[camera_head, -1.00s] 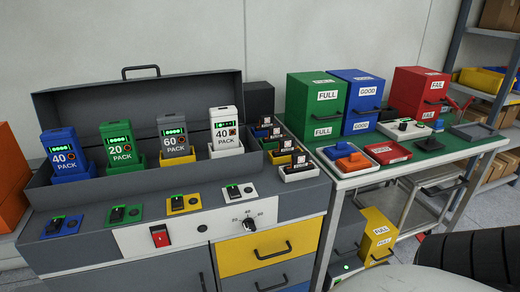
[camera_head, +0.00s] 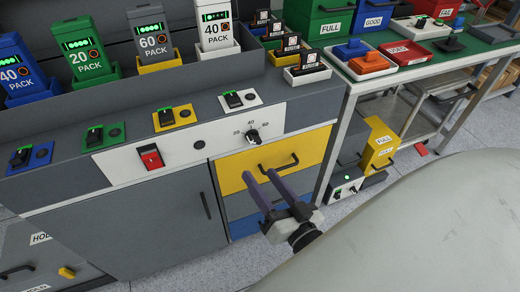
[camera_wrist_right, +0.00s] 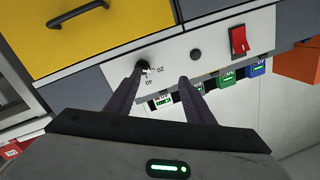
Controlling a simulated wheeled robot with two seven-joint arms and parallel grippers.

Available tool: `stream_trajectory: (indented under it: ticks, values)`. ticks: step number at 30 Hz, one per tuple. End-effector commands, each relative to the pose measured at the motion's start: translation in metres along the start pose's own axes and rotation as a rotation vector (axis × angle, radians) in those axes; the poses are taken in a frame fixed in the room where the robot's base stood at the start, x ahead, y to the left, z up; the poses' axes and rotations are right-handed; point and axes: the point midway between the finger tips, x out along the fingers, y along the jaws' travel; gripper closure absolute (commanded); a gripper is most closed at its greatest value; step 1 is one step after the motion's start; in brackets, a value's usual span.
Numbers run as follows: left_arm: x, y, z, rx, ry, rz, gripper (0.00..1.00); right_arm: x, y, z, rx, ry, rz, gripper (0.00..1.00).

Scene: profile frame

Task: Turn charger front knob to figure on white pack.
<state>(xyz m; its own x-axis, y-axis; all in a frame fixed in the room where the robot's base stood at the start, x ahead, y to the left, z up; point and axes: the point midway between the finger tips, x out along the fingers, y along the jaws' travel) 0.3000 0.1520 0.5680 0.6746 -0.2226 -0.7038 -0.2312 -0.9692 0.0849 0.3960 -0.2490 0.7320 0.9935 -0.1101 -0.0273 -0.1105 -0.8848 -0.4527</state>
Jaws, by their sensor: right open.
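The front knob (camera_head: 253,138) is a small black dial on the charger's white front panel (camera_head: 205,149), with the figures 20, 40 and 60 around it. I cannot tell for sure which figure it points at. The white pack (camera_head: 214,35) stands in a white holder at the right end of the row and reads 40. My right gripper (camera_head: 263,180) is open and empty, in front of the yellow drawer and below the knob. In the right wrist view, the knob (camera_wrist_right: 143,66) shows by the left fingertip of the gripper (camera_wrist_right: 162,76). My left gripper is not in view.
A red rocker switch (camera_head: 150,157) is left of the knob. The yellow drawer (camera_head: 232,174) with a black handle is just below it. Several small switches line the ledge above. A green-topped table (camera_head: 400,72) with boxes stands at the right.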

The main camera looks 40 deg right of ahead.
Motion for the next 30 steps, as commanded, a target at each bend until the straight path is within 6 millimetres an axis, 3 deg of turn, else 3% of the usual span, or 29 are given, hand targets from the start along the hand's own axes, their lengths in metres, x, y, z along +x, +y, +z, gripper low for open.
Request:
stream_trajectory:
  ticks: [3,6,21,30]
  values:
    - [0.005,0.000,0.003,0.002,0.006,0.002,0.69,0.002,0.022,-0.011,0.042,0.069,0.076,0.52]
    - [0.004,0.000,0.000,0.002,0.008,0.002,0.69,0.007,0.028,-0.016,0.055,0.087,0.100,0.52]
    - [0.002,0.000,-0.007,0.006,0.016,0.000,0.69,0.089,0.035,-0.023,0.056,0.086,0.098,0.52]
    - [0.004,-0.001,-0.004,0.006,0.010,-0.001,0.69,0.103,0.037,-0.024,0.055,0.083,0.098,0.52]
